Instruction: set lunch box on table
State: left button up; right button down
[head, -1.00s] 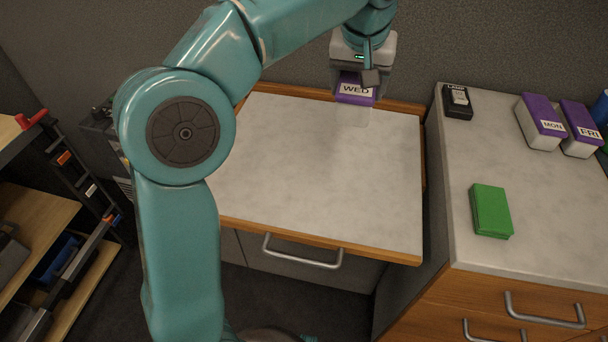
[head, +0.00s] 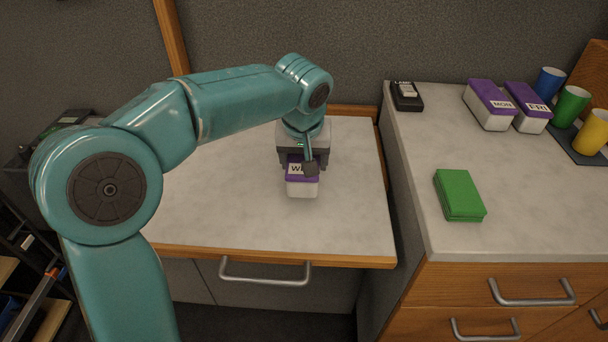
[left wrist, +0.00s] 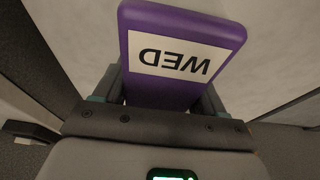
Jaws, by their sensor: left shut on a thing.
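The lunch box (head: 302,187) has a white body and a purple lid with a white label that reads WED in the left wrist view (left wrist: 180,55). My left gripper (head: 303,165) is shut on it from above, and its fingers partly cover the label in the head view. The box is at or just above the grey top of the lower table (head: 220,210), near its middle right. I cannot tell whether its base touches the surface. My right gripper is not in view.
The higher counter (head: 420,190) at right holds a green box (head: 459,195), a black device (head: 406,96), purple-lidded MON (head: 490,106) and FRI (head: 528,108) boxes, and blue, green and yellow cups (head: 571,106). The lower table is clear around the held box.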

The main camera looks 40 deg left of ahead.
pick_arm(q)
notch_tip(320, 180, down, 3)
jog(key=shift+f+b, duration=0.1)
jog(key=shift+b, duration=0.35)
jog(key=shift+f, duration=0.25)
